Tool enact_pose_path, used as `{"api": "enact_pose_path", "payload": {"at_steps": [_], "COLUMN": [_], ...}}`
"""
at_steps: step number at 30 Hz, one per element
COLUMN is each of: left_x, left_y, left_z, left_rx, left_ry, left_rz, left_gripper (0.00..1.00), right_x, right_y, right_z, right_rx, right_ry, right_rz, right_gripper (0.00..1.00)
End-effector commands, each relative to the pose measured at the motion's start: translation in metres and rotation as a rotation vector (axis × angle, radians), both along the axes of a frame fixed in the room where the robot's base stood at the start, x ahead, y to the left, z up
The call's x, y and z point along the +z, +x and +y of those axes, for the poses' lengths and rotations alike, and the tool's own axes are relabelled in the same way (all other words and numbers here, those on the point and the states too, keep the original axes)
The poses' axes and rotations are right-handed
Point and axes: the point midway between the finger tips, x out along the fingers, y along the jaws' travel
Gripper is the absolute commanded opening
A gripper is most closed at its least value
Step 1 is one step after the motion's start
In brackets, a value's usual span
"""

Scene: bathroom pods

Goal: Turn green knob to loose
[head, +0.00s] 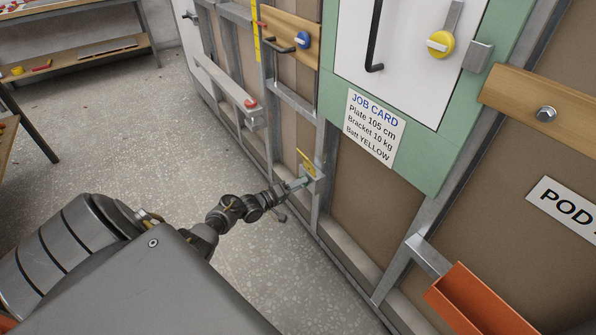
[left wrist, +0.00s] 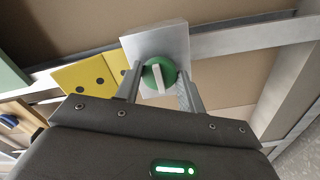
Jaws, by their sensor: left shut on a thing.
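The green knob (left wrist: 150,74) is round with a pale raised bar across its face. It sits on a square metal plate (left wrist: 160,38) fixed to the wall frame. In the left wrist view the bar stands nearly upright, slightly tilted. My left gripper (left wrist: 160,82) is shut on the knob, one finger at each side of it. In the head view my left gripper (head: 298,184) reaches the low metal plate (head: 314,171) on the frame, and the knob is mostly hidden there. My right gripper is not in view.
A yellow plate with black dots (left wrist: 88,76) is beside the knob's plate. A blue knob (head: 304,40) and a yellow knob (head: 440,44) are higher on the wall. An orange bin (head: 470,300) stands out at the lower right. The floor (head: 130,130) to the left is open.

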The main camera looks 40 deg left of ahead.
Motion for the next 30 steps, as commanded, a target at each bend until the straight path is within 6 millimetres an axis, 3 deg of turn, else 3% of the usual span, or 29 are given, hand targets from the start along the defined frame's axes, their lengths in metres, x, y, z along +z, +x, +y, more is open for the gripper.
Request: {"api": "enact_pose_path", "payload": {"at_steps": [9, 10, 14, 24, 27, 30], "left_x": [0.0, 0.0, 0.0, 0.0, 0.0, 0.002], "left_y": [0.0, 0.0, 0.0, -0.003, -0.014, -0.031], "left_z": [0.0, 0.0, 0.0, 0.001, 0.004, 0.01], "left_rx": [0.0, 0.0, 0.0, 0.0, 0.0, 0.0], "left_ry": [-0.003, -0.003, -0.002, -0.001, 0.001, 0.001], "left_rz": [0.001, 0.001, 0.001, 0.001, 0.002, 0.003], "left_gripper": [0.16, 0.43, 0.6, 0.61, 0.61, 0.61], "right_x": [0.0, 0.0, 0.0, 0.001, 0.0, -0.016], "right_y": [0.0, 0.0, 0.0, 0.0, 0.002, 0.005], "right_z": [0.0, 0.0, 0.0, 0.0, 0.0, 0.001], "right_rx": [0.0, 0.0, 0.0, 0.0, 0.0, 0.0], "right_ry": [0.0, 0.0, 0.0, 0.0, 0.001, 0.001], "right_rz": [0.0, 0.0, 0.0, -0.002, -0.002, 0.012], "right_gripper": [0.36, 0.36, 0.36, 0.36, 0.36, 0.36]}}
